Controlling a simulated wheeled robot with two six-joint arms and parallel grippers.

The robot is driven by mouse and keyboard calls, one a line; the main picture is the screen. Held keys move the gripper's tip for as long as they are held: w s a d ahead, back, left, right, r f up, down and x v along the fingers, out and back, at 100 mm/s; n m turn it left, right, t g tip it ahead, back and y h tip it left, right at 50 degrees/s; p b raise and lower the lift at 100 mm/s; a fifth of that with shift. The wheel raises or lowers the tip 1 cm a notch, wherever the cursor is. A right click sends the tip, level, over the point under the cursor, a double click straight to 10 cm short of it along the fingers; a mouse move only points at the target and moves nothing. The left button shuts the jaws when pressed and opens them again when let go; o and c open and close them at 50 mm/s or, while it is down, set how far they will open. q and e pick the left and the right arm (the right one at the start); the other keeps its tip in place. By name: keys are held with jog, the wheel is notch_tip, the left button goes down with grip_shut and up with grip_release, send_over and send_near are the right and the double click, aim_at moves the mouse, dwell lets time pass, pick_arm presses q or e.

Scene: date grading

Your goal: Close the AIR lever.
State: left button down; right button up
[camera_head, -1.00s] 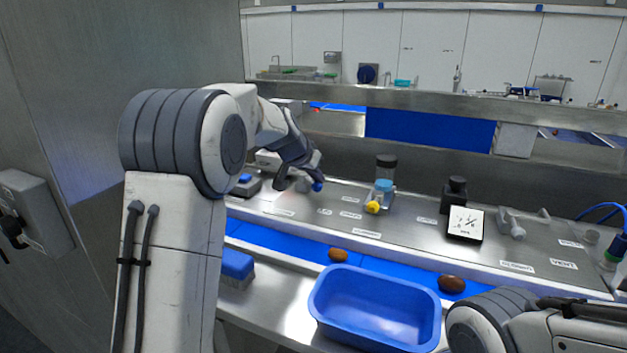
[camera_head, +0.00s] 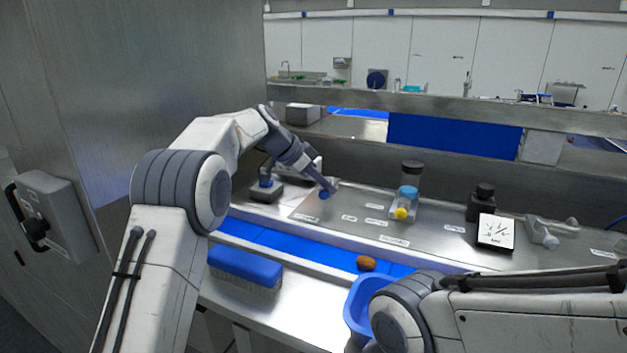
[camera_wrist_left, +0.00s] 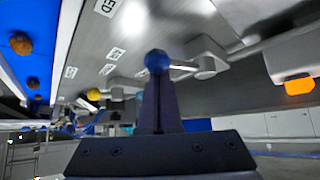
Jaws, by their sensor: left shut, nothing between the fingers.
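A lever with a blue ball knob (camera_head: 325,195) stands on the steel panel left of centre. In the left wrist view the blue knob (camera_wrist_left: 157,62) sits on a thin rod that runs right to a grey pivot (camera_wrist_left: 207,62). I cannot read a label that names it AIR. My left gripper (camera_head: 328,187) is shut and empty, with its tips right at the knob. In the left wrist view its fingers (camera_wrist_left: 160,85) end at the knob's lower edge; I cannot tell if they touch. My right gripper is out of frame.
A square dial (camera_head: 496,231) is further right. A dark box with a blue top (camera_head: 264,188) lies left of the lever. A blue brush (camera_head: 245,266) and blue tub (camera_head: 359,306) are in front.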

pick_arm(q)
jog(key=shift+a+m+g, duration=0.5)
jog(key=shift+m, duration=0.2)
jog(key=shift+a+p, duration=0.35)
jog(key=shift+d, duration=0.1)
jog(key=d, duration=0.1)
jog(key=d+r, duration=0.1)
jog(key=w+d+p, duration=0.1)
jog(key=shift+d+r, duration=0.15)
jog(key=shift+d, duration=0.05)
jog(key=v, duration=0.9)
jog(key=shift+w+a, duration=0.15)
jog(key=shift+a, duration=0.3)
